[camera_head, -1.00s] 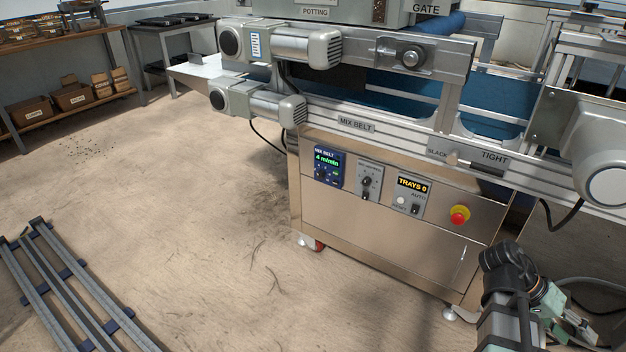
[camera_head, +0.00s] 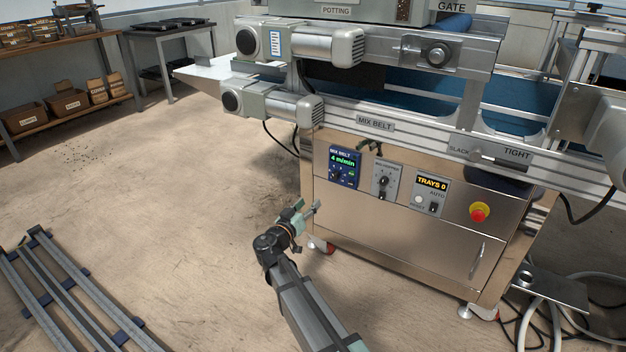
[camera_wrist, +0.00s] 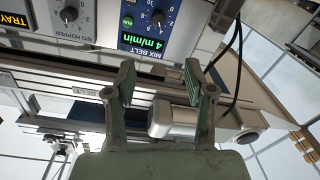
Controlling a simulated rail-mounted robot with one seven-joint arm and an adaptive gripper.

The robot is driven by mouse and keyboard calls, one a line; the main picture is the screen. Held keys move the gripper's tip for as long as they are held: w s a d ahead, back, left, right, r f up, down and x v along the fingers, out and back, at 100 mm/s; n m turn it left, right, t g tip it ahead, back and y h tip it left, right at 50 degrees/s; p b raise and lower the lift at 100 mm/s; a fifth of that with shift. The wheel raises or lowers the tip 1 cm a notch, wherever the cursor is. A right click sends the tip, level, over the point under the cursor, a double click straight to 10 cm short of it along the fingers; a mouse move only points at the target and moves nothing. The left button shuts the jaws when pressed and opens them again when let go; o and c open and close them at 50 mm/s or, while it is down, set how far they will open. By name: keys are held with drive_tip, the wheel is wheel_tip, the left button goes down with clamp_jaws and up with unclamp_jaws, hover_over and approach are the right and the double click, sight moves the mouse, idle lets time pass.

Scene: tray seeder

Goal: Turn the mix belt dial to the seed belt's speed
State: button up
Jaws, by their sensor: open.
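The blue mix belt panel (camera_head: 345,167) is on the upper left of the steel cabinet front, with a lit display reading 4 m/min. Its dark dial (camera_head: 343,174) sits below the display. In the wrist view the panel is upside down at the top, with the display (camera_wrist: 142,41) and the black dial (camera_wrist: 158,18) with its number scale. My gripper (camera_head: 309,209) is open and empty, in front of the cabinet and lower left of the panel. In the wrist view its two fingers (camera_wrist: 160,88) stand apart, clear of the dial. No seed belt speed reading is visible.
Right of the panel are a grey switch plate with a knob (camera_head: 384,181), the trays counter (camera_head: 431,184) and a red emergency button (camera_head: 480,212). Belt motors (camera_head: 285,103) jut out above left. Metal rails (camera_head: 60,290) lie on the floor at left. Floor between is clear.

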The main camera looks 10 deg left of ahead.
sight(334, 177)
drive_tip(key=b+x, duration=0.4)
drive_tip(key=x, duration=1.3)
drive_tip(key=shift+w+d, duration=0.25)
drive_tip(key=shift+d, duration=0.05)
clamp_jaws()
